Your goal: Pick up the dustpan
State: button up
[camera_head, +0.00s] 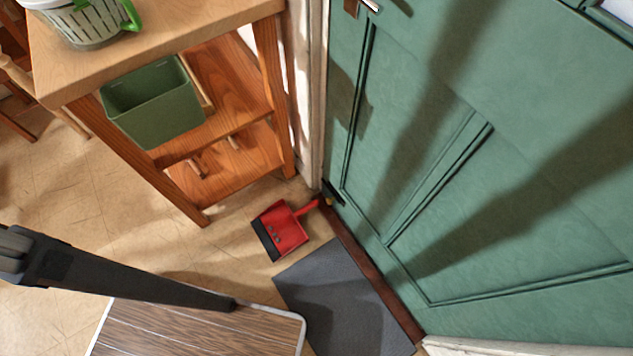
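The red dustpan (282,230) lies on the tiled floor, between the wooden shelf unit and the green door. Its wide dark front edge faces the lower left. Its red handle points to the upper right, toward the bottom corner of the door frame. Nothing lies on top of the pan. My gripper's fingers do not show in this view. A dark bar that may be part of my arm enters from the left edge, apart from the dustpan.
A wooden shelf unit (235,170) stands behind the dustpan, with a green bin (155,110) on its middle shelf and a white-and-green basket (88,25) on top. A grey mat (345,295) lies in front of the green door (480,150). Floor left of the dustpan is clear.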

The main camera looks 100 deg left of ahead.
aim_at(291, 236)
jog(key=u, duration=0.55)
jog(key=k+l+u, duration=0.1)
jog(key=u, duration=0.4)
jog(key=k+u, duration=0.2)
jog(key=u, duration=0.3)
jog(key=k+u, duration=0.2)
jog(key=u, duration=0.3)
jog(key=k+j, duration=0.45)
jog(key=k, duration=0.25)
jog(key=j, duration=0.45)
jog(key=k+j+z, duration=0.1)
jog(key=j+z, duration=0.35)
jog(key=k+j+z, duration=0.1)
jog(key=z, duration=0.35)
jog(key=j+z, duration=0.1)
jog(key=z, duration=1.5)
